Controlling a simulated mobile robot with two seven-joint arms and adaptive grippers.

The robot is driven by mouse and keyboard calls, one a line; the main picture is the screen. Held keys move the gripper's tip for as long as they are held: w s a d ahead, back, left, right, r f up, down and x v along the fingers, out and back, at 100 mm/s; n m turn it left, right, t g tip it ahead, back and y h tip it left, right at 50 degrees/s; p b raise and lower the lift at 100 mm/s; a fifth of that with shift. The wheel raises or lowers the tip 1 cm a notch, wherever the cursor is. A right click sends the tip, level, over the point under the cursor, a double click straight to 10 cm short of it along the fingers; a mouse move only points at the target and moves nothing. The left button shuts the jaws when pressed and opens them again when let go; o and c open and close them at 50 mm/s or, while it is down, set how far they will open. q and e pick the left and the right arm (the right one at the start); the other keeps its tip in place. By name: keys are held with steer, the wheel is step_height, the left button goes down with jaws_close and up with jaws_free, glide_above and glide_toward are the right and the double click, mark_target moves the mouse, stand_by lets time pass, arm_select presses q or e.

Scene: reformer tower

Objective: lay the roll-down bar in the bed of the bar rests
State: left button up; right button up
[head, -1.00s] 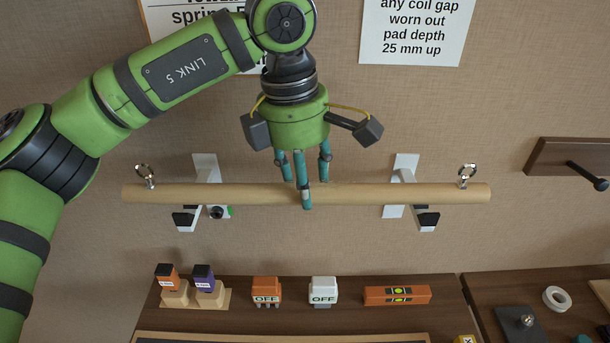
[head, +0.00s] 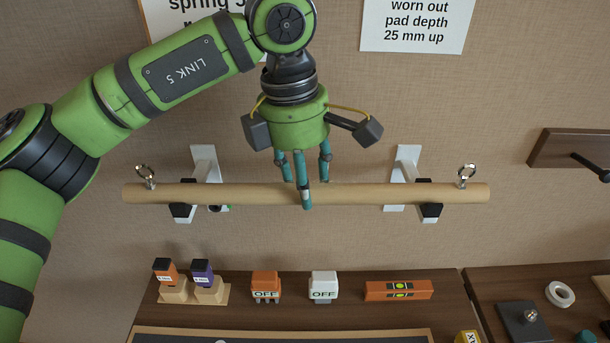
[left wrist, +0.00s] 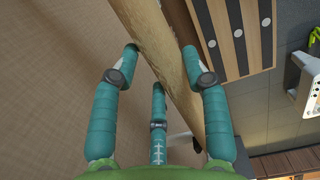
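The roll-down bar (head: 390,194) is a long pale wooden rod with a metal eye near each end, lying level across the head view. My left gripper (head: 305,182) has its teal fingers shut around the bar's middle; the wrist view also shows the bar (left wrist: 172,60) between the fingers. The bar rests are white wall brackets with black ends, one on the left (head: 204,165) and one on the right (head: 407,165). The bar crosses over both and hides part of their arms. Whether it touches them, and their beds, cannot be seen. My right gripper is not in view.
Below is a brown bench with orange and purple blocks (head: 202,275), two OFF blocks (head: 323,286) and an orange level (head: 398,290). A dark wooden board with a peg (head: 570,155) is on the right wall. Paper signs (head: 417,22) hang above.

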arm_select(q)
steer(key=o, duration=0.3)
